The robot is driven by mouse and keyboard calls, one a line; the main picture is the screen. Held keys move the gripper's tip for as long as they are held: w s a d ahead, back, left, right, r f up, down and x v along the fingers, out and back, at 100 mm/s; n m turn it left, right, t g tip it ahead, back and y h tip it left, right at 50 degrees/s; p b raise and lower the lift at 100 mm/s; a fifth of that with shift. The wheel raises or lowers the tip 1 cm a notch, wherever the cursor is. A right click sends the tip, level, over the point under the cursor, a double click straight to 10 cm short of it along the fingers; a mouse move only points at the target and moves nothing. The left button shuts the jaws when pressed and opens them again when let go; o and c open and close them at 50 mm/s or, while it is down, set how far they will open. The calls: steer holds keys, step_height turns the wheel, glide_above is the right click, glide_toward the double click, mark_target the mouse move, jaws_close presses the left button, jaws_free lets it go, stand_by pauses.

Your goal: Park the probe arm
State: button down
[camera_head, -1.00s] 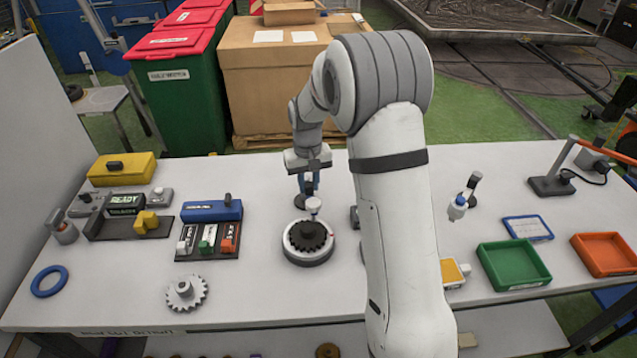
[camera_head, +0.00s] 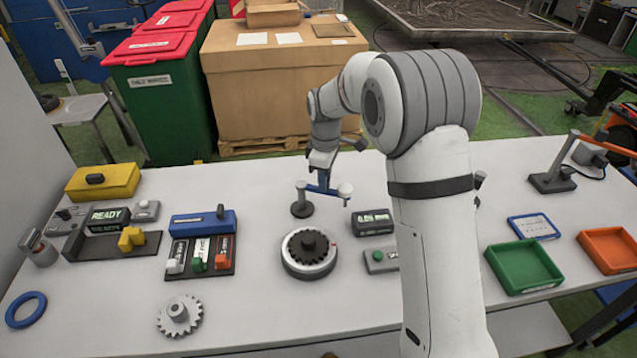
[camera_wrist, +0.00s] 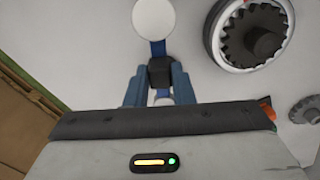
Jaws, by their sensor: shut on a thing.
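The probe arm (camera_head: 328,190) is a blue bar running right from a short grey post (camera_head: 301,200) to a white round probe head (camera_head: 345,189). My gripper (camera_head: 321,178) is over the bar. In the wrist view, the blue fingers of my gripper (camera_wrist: 160,85) are shut on a black block (camera_wrist: 160,72) on the probe arm (camera_wrist: 158,48). The probe head (camera_wrist: 153,17) shows just beyond. The turntable (camera_head: 308,268) carries a dark toothed gear (camera_head: 308,246). It stands in front of the probe arm, and the head is off to its back right, clear of the gear.
A loose grey gear (camera_head: 179,315) lies at the front left. My arm hides part of the right table.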

steer(key=shift+w+n, duration=0.7)
steer(key=shift+n, duration=0.6)
steer(key=shift+w+n, duration=0.65)
steer(key=shift+n, duration=0.65)
steer(key=c, duration=1.2)
jaws_free()
steer(key=shift+c, duration=0.2)
step_height(320, 180, up, 8)
steer(key=b, duration=0.1)
